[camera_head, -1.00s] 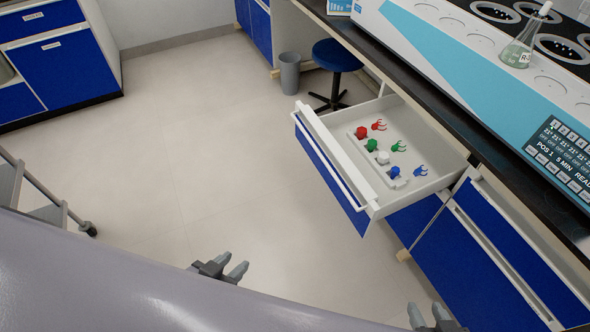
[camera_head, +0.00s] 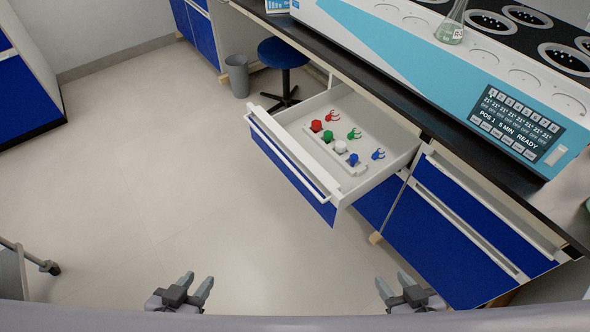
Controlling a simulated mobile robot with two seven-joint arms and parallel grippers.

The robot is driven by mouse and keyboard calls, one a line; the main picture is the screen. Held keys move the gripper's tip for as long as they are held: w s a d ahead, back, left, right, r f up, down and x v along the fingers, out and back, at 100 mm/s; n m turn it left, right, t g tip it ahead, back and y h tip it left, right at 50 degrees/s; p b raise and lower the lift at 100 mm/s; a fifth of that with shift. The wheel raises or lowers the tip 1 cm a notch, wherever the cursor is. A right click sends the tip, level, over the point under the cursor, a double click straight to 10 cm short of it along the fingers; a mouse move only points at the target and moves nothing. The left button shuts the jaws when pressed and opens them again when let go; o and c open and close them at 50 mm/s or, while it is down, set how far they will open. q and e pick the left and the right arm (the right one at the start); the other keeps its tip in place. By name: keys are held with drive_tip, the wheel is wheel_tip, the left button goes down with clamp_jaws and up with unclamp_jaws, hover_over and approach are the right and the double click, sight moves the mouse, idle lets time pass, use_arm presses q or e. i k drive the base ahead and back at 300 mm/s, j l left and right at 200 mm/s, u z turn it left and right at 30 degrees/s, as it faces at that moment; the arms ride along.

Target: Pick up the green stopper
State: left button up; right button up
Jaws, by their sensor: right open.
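The green stopper (camera_head: 327,136) sits in a row with red (camera_head: 316,125), white (camera_head: 340,147) and blue (camera_head: 353,159) stoppers in the open drawer (camera_head: 277,147). A green clip (camera_head: 354,134) lies to its right. My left gripper (camera_head: 196,288) is at the bottom left of the picture, over the floor, with its fingers apart and nothing between them. My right gripper (camera_head: 394,288) is at the bottom, right of the middle, open and empty. Both are well apart from the drawer and the stoppers.
A black benchtop (camera_head: 398,120) runs above the drawer and carries a blue-and-white distiller (camera_head: 420,75) with a flask (camera_head: 450,30). Blue closed drawers (camera_head: 455,220) lie right of the open one. A stool (camera_head: 283,55) and a grey bin (camera_head: 237,75) stand behind.

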sight(327, 135)
drive_tip(key=z, duration=1.95)
drive_tip(key=j+u, duration=0.15)
drive_tip(key=u, duration=1.5)
drive_tip(key=i+z, duration=0.2)
drive_tip(key=z, duration=0.15)
drive_tip(key=i+j+z, duration=0.15)
drive_tip(key=z, duration=0.25)
drive_tip(key=i+j, duration=0.05)
drive_tip(key=i, duration=0.05)
